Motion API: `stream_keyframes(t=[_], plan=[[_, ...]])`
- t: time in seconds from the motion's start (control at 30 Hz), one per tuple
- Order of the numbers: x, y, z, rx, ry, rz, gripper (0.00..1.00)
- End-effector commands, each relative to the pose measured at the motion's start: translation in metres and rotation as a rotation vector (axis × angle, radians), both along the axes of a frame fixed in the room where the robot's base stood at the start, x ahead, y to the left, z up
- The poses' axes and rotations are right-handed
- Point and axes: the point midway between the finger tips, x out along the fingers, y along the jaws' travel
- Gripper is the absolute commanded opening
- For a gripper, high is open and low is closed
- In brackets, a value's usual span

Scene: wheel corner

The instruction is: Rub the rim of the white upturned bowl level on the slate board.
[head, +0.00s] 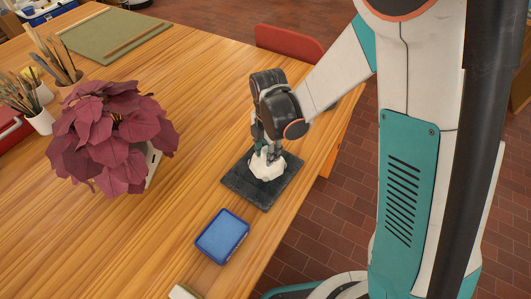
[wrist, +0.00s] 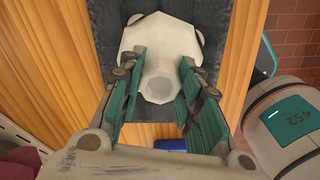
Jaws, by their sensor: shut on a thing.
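The white upturned bowl (head: 266,168) sits over the middle of the dark slate board (head: 244,187) on the wooden table. In the wrist view the bowl (wrist: 160,38) shows from above, with faceted sides and a round foot between my fingers. My gripper (head: 267,150) comes down on it from above and is shut on the bowl, with a green finger pad on each side of the foot. The slate board (wrist: 212,20) shows beneath. The bowl's rim is low at the board; I cannot tell whether it touches all round.
A plant with dark red leaves (head: 112,135) stands to the left. Brush pots (head: 40,118) and a green mat (head: 110,35) are farther back. The table's right edge is close to the board.

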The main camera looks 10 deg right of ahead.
Motion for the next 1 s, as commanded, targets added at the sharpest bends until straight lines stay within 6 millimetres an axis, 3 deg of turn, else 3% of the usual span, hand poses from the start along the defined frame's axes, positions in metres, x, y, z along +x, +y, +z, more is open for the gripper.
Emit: stream_keyframes(t=[0.37,1.0], plan=[[0.013,-0.012,-0.002,0.0,0.0,0.0,0.13],[-0.008,0.007,0.0,0.0,0.0,-0.001,0.13]])
